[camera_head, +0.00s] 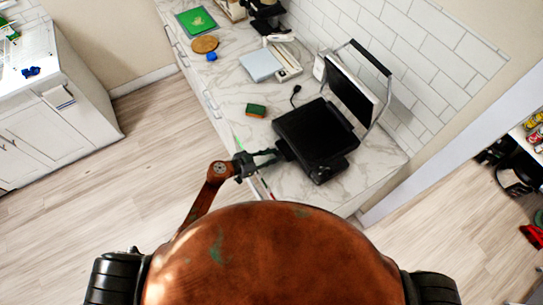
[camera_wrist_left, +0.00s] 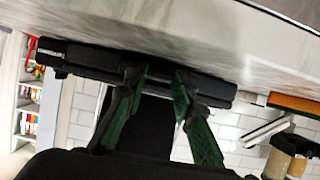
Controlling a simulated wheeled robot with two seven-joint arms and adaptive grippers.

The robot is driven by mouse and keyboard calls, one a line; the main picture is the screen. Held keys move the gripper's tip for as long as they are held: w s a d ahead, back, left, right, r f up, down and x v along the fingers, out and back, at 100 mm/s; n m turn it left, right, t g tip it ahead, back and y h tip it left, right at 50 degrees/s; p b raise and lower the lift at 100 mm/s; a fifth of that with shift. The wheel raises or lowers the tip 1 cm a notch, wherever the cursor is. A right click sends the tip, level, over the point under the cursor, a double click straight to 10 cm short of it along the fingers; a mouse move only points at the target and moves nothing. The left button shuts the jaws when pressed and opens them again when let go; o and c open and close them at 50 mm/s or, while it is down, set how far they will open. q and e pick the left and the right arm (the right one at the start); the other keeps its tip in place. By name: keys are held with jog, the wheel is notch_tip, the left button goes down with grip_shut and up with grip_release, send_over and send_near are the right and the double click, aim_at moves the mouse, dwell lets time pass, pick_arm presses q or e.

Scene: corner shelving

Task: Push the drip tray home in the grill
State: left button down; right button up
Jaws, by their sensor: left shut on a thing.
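The black grill (camera_head: 308,138) stands on the marble counter with its lid (camera_head: 352,90) raised. At its left edge is a small dark part (camera_head: 284,150) that looks like the drip tray; how far it sticks out is hard to tell. My left gripper (camera_head: 268,158) is at this edge, its fingers pointing at the grill. In the left wrist view, which looks upside down, the green-padded fingers of the left gripper (camera_wrist_left: 158,80) are shut on the dark tray edge at the front of the grill (camera_wrist_left: 85,62). Dark on dark hides the tray's outline. My right gripper is out of view.
A green and orange sponge (camera_head: 256,110) lies on the counter (camera_head: 228,95) left of the grill. A white scale-like device (camera_head: 285,62), a blue-grey board (camera_head: 260,65) and a green board (camera_head: 196,20) lie farther back. A tiled wall (camera_head: 430,50) stands behind the grill.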

aim_at(281, 152)
pick_arm(q)
jog(key=shift+w+d+p, duration=0.2)
jog(key=shift+w+d, duration=0.35)
jog(key=shift+d, duration=0.3)
jog(key=shift+w+d+p, duration=0.15)
jog(key=shift+w+d, duration=0.4)
jog(key=shift+d, duration=0.3)
jog(key=c, duration=1.5)
grip_release()
jog(key=shift+c, duration=0.2)
jog(key=shift+a, duration=0.1)
jog(key=shift+s+a+r, duration=0.1)
jog(key=shift+s+a, duration=0.1)
jog(key=shift+a, duration=0.05)
jog(key=v, duration=1.1)
jog(key=shift+s+a+r, duration=0.1)
